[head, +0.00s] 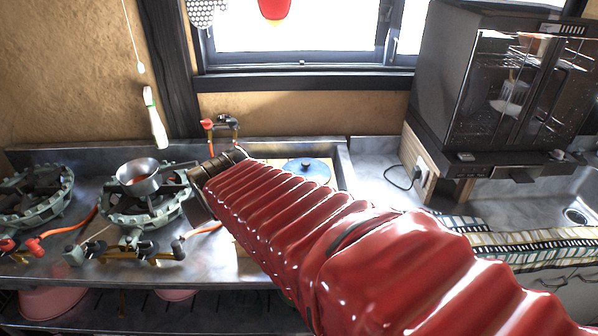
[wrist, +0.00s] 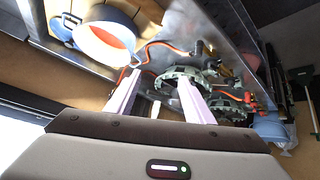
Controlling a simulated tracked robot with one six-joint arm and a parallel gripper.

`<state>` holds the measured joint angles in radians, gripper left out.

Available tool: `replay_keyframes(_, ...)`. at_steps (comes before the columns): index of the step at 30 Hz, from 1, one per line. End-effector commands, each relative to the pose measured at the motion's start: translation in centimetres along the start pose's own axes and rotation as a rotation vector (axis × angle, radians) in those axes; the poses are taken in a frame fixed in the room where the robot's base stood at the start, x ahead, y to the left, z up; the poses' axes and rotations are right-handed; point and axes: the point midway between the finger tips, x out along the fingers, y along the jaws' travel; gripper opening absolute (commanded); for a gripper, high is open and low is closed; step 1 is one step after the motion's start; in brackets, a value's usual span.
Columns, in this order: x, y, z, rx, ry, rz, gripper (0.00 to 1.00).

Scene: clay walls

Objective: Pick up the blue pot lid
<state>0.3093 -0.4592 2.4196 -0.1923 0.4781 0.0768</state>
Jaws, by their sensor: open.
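The blue pot lid (head: 308,168) lies flat on a light wooden board (head: 334,184) behind my red-sleeved arm in the head view. It has a dark knob, and the arm hides its near edge. In the head view the arm hides the fingers.
A small metal pan (head: 139,184) sits on a green gas burner (head: 150,209) left of my arm. Another burner (head: 36,194) stands further left. Orange hoses run along the counter.

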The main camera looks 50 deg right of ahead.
Motion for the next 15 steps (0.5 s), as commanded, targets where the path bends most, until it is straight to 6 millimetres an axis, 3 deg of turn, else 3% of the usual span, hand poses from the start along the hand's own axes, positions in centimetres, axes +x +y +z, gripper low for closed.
replay_keyframes(7, 5.5, 7.8, -3.4, 0.063, 0.096, 0.116, 0.48)
replay_keyframes(15, 10.7, 16.3, -4.8, 0.108, 0.199, 0.192, 0.48)
